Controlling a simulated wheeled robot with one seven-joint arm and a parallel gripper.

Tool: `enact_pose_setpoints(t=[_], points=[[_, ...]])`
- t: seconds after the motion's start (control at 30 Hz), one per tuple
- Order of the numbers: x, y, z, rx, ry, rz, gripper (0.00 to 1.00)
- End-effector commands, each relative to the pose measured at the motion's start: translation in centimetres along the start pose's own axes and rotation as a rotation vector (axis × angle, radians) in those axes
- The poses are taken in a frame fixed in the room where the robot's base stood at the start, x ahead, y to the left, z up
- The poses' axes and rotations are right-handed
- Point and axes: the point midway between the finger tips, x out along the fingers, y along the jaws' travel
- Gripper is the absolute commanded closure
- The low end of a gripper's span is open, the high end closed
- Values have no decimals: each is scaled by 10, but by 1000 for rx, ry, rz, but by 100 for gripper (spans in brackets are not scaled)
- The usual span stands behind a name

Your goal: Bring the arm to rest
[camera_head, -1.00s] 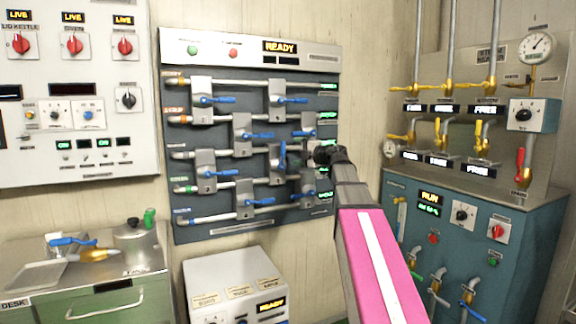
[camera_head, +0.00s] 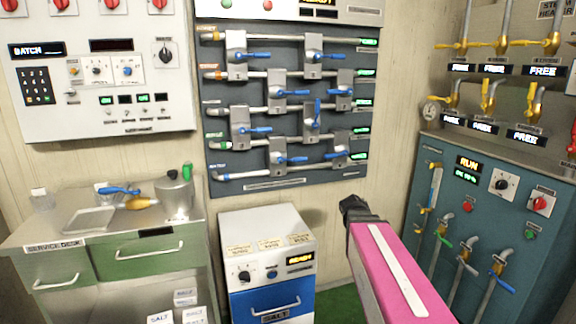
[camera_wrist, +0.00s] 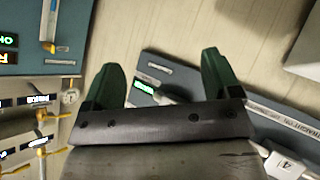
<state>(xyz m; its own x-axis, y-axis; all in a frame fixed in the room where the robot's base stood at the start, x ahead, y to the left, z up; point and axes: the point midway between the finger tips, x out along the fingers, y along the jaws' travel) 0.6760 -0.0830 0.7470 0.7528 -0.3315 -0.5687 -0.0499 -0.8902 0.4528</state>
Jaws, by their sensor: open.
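My gripper shows in the wrist view (camera_wrist: 160,85) with its two green fingers spread wide apart and nothing between them. In the head view my pink arm (camera_head: 395,270) reaches up from the lower right, and its dark end (camera_head: 353,208) is in front of the bare wall, below and right of the valve panel. The fingers cannot be made out in the head view. The arm is clear of the valve panel (camera_head: 292,184), whose blue-handled valves (camera_head: 255,55) lie mostly crosswise; one handle (camera_head: 316,115) stands upright.
A teal cabinet (camera_head: 530,180) with pipes and taps stands close on the right. A white-and-blue drawer unit (camera_head: 265,225) is below the panel. A service desk (camera_head: 130,250) with a tray, a pot (camera_head: 172,200) and a blue-handled tool is at left. Wall controls hang above it.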

Motion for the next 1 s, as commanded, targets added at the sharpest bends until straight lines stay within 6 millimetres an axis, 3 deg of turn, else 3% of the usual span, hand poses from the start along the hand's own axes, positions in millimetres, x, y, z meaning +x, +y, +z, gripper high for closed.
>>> enact_pose_setpoints(t=[0.03,0.2,0.3,0.4,0.6,1.0], points=[[-2,-16,32,25,-95,-39,17],[-20,-71,124,100,-422,-195,17],[-38,-100,168,128,-589,-292,17],[-57,-122,198,143,-718,-374,17],[-77,-142,223,155,-839,-459,17],[-78,-142,224,156,-844,-463,17]])
